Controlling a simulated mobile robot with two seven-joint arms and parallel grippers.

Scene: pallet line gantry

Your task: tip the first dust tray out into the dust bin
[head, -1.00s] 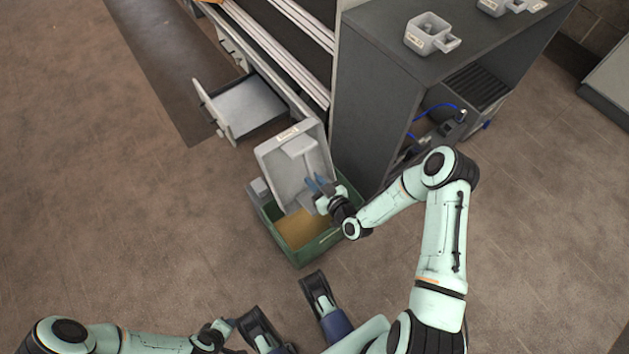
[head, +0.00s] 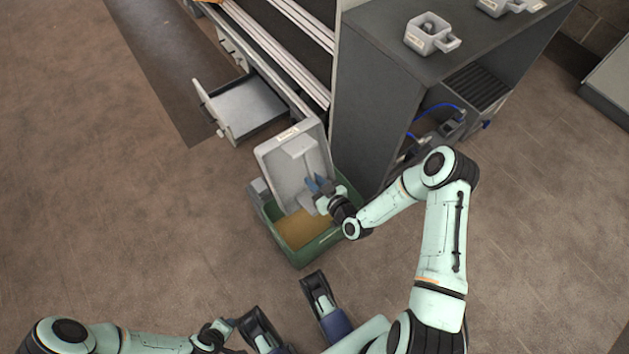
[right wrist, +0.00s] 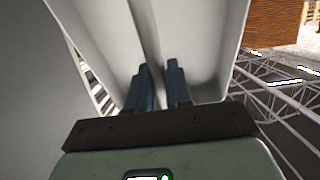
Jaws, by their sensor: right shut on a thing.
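The dust tray (head: 283,172) is a light grey shallow box with a label on its upper edge. It is tipped steeply over the green dust bin (head: 304,254), which has tan dust in its bottom. My right gripper (head: 316,187) is shut on the tray's middle rib or handle. In the right wrist view the gripper's blue fingers (right wrist: 160,88) close around that grey rib, with the tray (right wrist: 205,35) filling the upper middle. No dust shows on the visible inside of the tray. My left gripper (head: 226,329) is low in the head view, away from the bin; its jaws are unclear.
An open grey drawer (head: 246,106) juts from the line just behind the bin. A dark cabinet (head: 375,100) stands close right of the bin, with small grey handled containers (head: 430,34) on top. The floor left of the bin is clear.

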